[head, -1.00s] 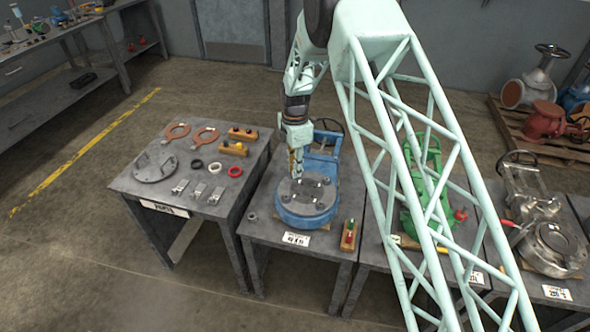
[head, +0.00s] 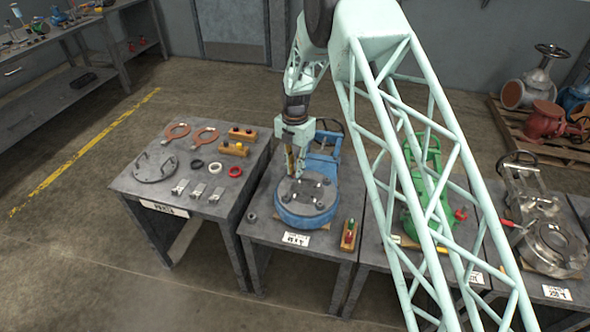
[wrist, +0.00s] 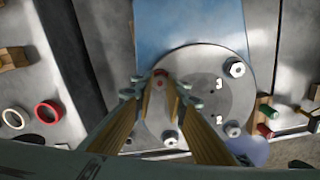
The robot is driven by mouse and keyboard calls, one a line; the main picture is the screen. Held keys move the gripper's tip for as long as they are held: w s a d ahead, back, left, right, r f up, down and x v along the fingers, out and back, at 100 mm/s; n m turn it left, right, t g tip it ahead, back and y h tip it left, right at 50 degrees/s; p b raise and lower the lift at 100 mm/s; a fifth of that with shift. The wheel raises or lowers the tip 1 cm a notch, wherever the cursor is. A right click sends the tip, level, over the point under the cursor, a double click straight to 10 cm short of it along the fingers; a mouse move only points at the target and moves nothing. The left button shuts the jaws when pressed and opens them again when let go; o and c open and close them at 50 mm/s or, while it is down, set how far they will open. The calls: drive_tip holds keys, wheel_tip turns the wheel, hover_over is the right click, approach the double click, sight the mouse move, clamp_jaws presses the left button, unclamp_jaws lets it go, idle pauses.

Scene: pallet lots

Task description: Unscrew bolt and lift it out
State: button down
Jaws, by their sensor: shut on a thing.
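A blue valve body (head: 322,168) lies on the middle table with its round grey flange cover (head: 306,191) facing up. My gripper (head: 294,175) points down at the far left part of the cover's rim. In the wrist view, the yellow fingers of my gripper (wrist: 160,86) are closed around a small reddish bolt head (wrist: 160,73) at the cover's edge. The bolt's shank is hidden, so I cannot tell how far out it is. Other bolts sit around the rim, such as a right-hand bolt (wrist: 237,69) and a lower bolt (wrist: 232,130).
A loose nut-like piece (head: 251,217) lies at the table's left front. A wooden block with coloured pieces (head: 349,235) stands at the right. The left table (head: 130,181) holds rings and a disc. A green valve (head: 413,215) stands to the right.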

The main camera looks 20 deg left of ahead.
drive_tip(key=shift+w+r+n, duration=0.1)
drive_tip(key=shift+w+n, duration=0.05)
drive_tip(key=shift+n, duration=1.55)
drive_tip(key=shift+w+r+n, duration=0.1)
drive_tip(key=shift+n, duration=1.6)
drive_tip(key=c, duration=2.9)
unclamp_jaws()
drive_tip(key=shift+o, duration=0.9)
drive_tip(key=shift+s+f, duration=0.1)
drive_tip(key=shift+s, duration=0.1)
drive_tip(key=shift+m, duration=2.8)
drive_tip(key=shift+s+m, duration=0.1)
drive_tip(key=shift+m, duration=9.1)
